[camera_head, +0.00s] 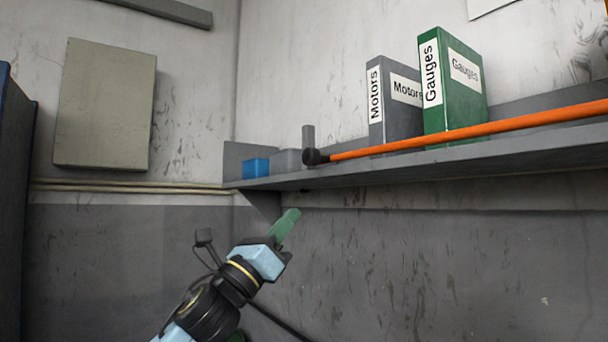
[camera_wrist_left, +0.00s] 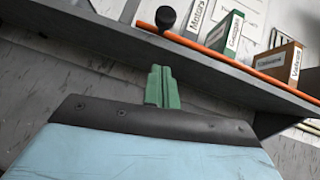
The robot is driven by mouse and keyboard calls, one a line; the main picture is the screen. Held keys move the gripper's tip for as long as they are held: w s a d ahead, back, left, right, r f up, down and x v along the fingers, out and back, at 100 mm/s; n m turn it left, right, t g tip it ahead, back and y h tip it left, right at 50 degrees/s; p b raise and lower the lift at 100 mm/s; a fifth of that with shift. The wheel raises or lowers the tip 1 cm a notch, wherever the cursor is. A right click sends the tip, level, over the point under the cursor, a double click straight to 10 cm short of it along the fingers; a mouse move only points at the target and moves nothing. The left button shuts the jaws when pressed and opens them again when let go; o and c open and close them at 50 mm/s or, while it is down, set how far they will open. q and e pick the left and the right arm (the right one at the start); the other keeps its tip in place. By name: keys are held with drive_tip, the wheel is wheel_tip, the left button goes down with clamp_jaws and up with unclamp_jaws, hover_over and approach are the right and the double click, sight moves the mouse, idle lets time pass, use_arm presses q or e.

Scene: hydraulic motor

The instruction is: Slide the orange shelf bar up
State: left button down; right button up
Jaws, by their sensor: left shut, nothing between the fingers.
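The orange shelf bar (camera_head: 470,131) runs along the front of the grey wall shelf, with a black round knob at its left end (camera_head: 316,157). It also shows in the left wrist view (camera_wrist_left: 210,47), knob towards the upper middle. My left gripper (camera_head: 291,217) has green fingers, shut and empty, pointing up and right. It is below the shelf, lower left of the knob and apart from the bar. In the left wrist view the closed fingers (camera_wrist_left: 161,80) are below the shelf edge and the knob. My right gripper is not in view.
The grey shelf (camera_head: 400,168) carries a grey "Motors" binder (camera_head: 392,110), a green "Gauges" binder (camera_head: 455,95) and a blue box (camera_head: 256,168). The left wrist view also shows a brown binder (camera_wrist_left: 280,62). The wall below the shelf is clear.

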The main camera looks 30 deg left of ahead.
use_arm(q)
drive_tip(key=w+r+p, duration=0.4)
drive_tip(key=r, duration=0.3)
drive_tip(key=shift+w+d+r, duration=0.35)
drive_tip(key=shift+w, duration=0.05)
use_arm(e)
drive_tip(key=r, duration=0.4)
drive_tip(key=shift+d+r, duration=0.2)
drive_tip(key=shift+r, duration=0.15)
